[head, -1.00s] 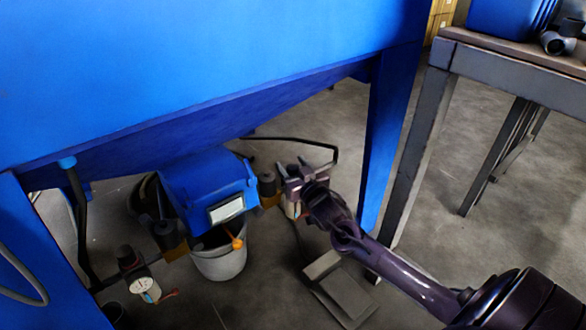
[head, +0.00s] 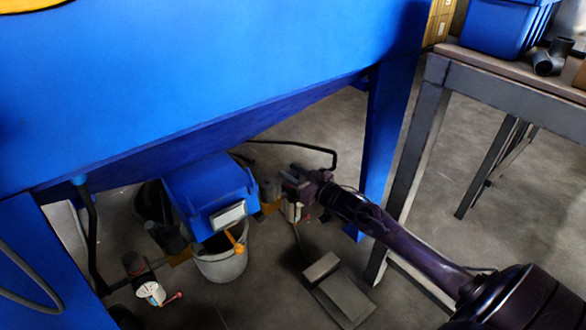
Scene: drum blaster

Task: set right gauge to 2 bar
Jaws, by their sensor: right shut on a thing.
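The right gauge (head: 291,212) is mostly hidden behind my right gripper. Only a small pale part and a bit of red show below the jaws. My right gripper (head: 291,180) is shut on the regulator knob above that gauge, at the right side of the blue box. The knob is hidden by the jaws, and the gauge needle cannot be read. The left gauge (head: 151,292) has a white dial and a red lever, at the lower left. My left gripper is not in view.
The blue box (head: 208,190) hangs under the blue cabinet (head: 210,85), above a grey bucket (head: 221,266). A foot pedal (head: 340,295) lies on the floor. A blue cabinet leg (head: 380,150) and a table (head: 432,95) stand close to my right arm.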

